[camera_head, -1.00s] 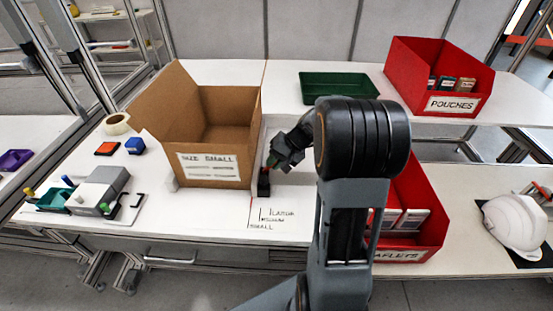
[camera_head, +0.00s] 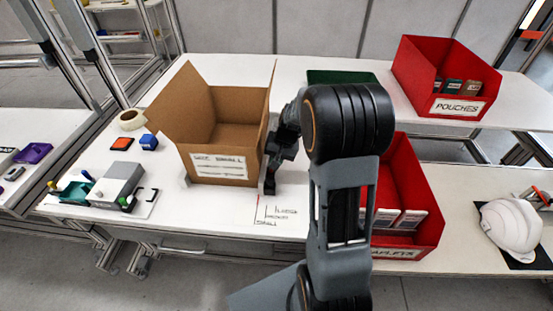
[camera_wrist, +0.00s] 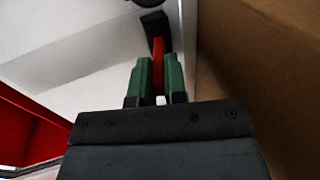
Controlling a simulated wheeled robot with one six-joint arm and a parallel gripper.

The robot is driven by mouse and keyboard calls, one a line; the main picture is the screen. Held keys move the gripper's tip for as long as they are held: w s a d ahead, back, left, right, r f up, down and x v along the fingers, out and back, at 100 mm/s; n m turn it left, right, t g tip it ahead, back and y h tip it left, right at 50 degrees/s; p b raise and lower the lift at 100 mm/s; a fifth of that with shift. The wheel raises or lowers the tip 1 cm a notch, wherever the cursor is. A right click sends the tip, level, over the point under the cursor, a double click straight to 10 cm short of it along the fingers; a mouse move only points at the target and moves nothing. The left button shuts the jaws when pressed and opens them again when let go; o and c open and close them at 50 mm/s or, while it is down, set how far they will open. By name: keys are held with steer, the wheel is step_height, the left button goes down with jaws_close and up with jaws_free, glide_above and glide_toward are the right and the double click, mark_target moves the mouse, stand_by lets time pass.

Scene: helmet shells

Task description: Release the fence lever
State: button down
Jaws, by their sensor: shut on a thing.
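My gripper (camera_wrist: 158,82) shows green fingers in the wrist view, shut on the red fence lever (camera_wrist: 160,47). The lever runs out from between the fingers to a dark block (camera_wrist: 154,22). In the head view my arm reaches down to the right side of the open cardboard box (camera_head: 222,160). There the gripper and lever are mostly hidden by the dark wrist. The box wall (camera_wrist: 250,60) stands close along the right of the gripper in the wrist view.
A green tray (camera_head: 340,77) lies behind my arm. Red bins of pouches (camera_head: 420,75) and leaflets (camera_head: 425,200) stand to the right, with a white helmet shell (camera_head: 512,225) beyond. A grey device (camera_head: 115,183) sits at left.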

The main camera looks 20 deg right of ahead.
steer(key=c, duration=1.2)
jaws_free()
steer(key=shift+o, duration=0.2)
steer(key=v, duration=1.4)
steer(key=shift+s+f, duration=0.1)
steer(key=shift+c, duration=0.3)
